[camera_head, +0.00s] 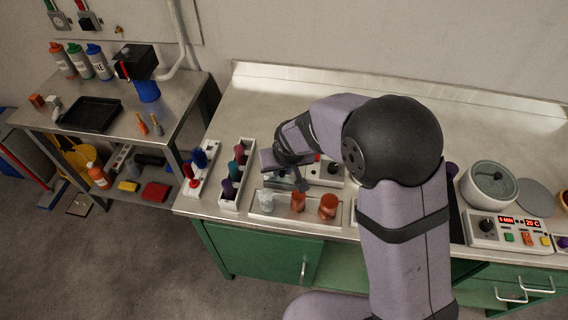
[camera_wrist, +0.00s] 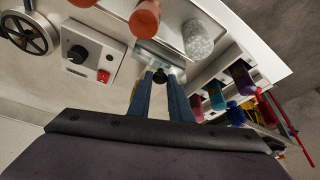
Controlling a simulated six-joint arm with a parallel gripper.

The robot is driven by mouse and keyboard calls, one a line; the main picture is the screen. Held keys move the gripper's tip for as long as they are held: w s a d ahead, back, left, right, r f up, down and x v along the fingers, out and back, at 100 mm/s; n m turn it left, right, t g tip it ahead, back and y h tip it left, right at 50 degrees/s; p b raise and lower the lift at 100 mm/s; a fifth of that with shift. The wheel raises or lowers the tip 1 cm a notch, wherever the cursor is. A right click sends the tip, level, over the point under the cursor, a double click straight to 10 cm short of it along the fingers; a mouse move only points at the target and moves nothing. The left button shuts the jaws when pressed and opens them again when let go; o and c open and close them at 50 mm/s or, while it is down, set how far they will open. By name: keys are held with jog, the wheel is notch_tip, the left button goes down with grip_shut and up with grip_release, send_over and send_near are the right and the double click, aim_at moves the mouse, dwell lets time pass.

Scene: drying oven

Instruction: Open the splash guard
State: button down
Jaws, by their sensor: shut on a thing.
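The splash guard (camera_wrist: 150,48) appears to be a clear panel with a dark knob (camera_wrist: 160,75), seen at the centre of the wrist view. My gripper (camera_wrist: 160,84) has its two blue-grey fingers on either side of this knob and is shut on it. In the head view my gripper (camera_head: 301,184) reaches down over the bench, at the left of the arm, behind the tray of cups. The panel is faint, and my arm hides part of the area, so its exact tilt cannot be told.
A control box (camera_wrist: 88,52) with a black dial and red switch stands beside the gripper. Orange cups (camera_head: 298,201) and a whitish cup (camera_head: 266,200) stand in a shallow tray in front. Racks with coloured vials (camera_head: 236,178) stand left. The bench behind is clear.

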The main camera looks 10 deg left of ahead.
jog(key=c, duration=1.6)
grip_release()
jog(key=shift+r, duration=0.1)
jog(key=shift+b+v, duration=0.95)
jog(key=shift+v, duration=2.65)
